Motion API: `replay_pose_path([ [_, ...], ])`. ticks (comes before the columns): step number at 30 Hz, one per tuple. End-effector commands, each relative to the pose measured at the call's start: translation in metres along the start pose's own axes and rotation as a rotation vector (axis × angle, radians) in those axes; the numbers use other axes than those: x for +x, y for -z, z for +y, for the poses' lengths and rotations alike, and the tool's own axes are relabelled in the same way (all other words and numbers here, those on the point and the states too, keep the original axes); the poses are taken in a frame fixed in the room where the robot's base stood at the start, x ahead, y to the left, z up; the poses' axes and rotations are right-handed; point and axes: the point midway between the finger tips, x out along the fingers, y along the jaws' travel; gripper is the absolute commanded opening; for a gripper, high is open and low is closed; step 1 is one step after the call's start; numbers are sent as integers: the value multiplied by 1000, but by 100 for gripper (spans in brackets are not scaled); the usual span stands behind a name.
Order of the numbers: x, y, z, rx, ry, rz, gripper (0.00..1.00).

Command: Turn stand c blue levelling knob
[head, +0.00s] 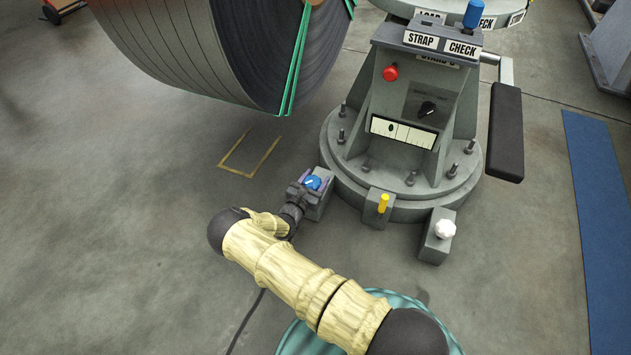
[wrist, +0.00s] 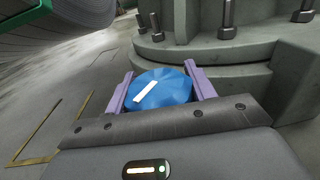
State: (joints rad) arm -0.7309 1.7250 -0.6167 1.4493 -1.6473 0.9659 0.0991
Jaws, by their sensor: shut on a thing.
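The blue levelling knob (head: 312,182) sits on a small grey block at the left front of the stand's round base (head: 400,205). In the wrist view the knob (wrist: 172,88) is faceted, with a white bar mark slanting from lower left to upper right. My gripper (head: 310,181) is at the knob. In the wrist view its two purple fingers (wrist: 160,90) stand on the left and right sides of the knob, shut on it. The lower part of the knob is hidden behind the gripper body.
A yellow knob (head: 383,203) and a white knob (head: 445,229) stand on blocks to the right. The stand carries a red button (head: 390,73) and a black dial (head: 428,108). A large strip coil (head: 230,50) hangs at upper left. Floor at left is clear.

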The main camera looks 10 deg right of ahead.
Motion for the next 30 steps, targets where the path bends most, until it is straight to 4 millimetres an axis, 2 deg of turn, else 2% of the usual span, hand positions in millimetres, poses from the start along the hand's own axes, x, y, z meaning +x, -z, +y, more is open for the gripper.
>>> replay_pose_path([
  [9, 0, 6, -6, 3, 225, 1, 32],
  [21, -1, 5, -14, 2, 557, 1, 32],
  [30, -3, 2, -16, -1, 695, 0, 32],
])
